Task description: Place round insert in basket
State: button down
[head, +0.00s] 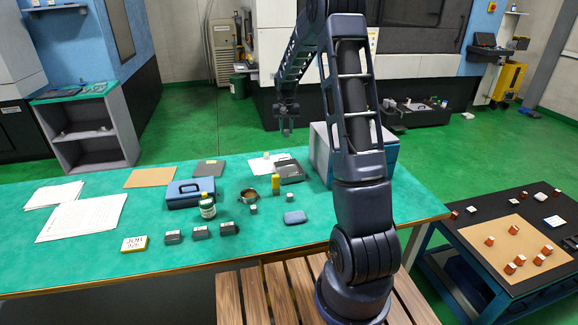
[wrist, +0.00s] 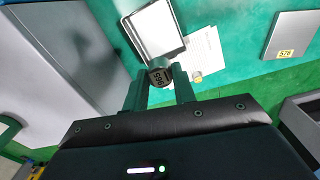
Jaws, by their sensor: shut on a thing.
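My gripper (head: 287,130) hangs in the air above the far edge of the green table in the head view. In the wrist view its two fingers (wrist: 160,88) are shut on a round grey metal insert (wrist: 160,71) with a dark marked face. The insert is too small to make out in the head view. I cannot tell for sure which thing is the basket. A small round brass-coloured container (head: 249,195) stands mid-table. A dark open tray (head: 290,172) lies near the grey box, and it also shows beyond the insert in the wrist view (wrist: 153,30).
A grey-and-blue box (head: 320,150) stands beside the tray. A small cylinder (wrist: 196,76) sits on white paper. A blue toolbox (head: 190,193), a bottle (head: 208,206), a yellow cylinder (head: 275,183) and small blocks crowd the table. A dark cart (head: 470,210) stands at right.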

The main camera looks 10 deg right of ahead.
jog(key=shift+s+d+f, duration=0.1)
jog(key=shift+d, duration=0.35)
notch_tip(320, 180, down, 20)
jog(key=shift+d+r, duration=0.1)
dwell(0.3)
jog(key=c, duration=1.1)
grip_release()
jog(key=shift+c, duration=0.2)
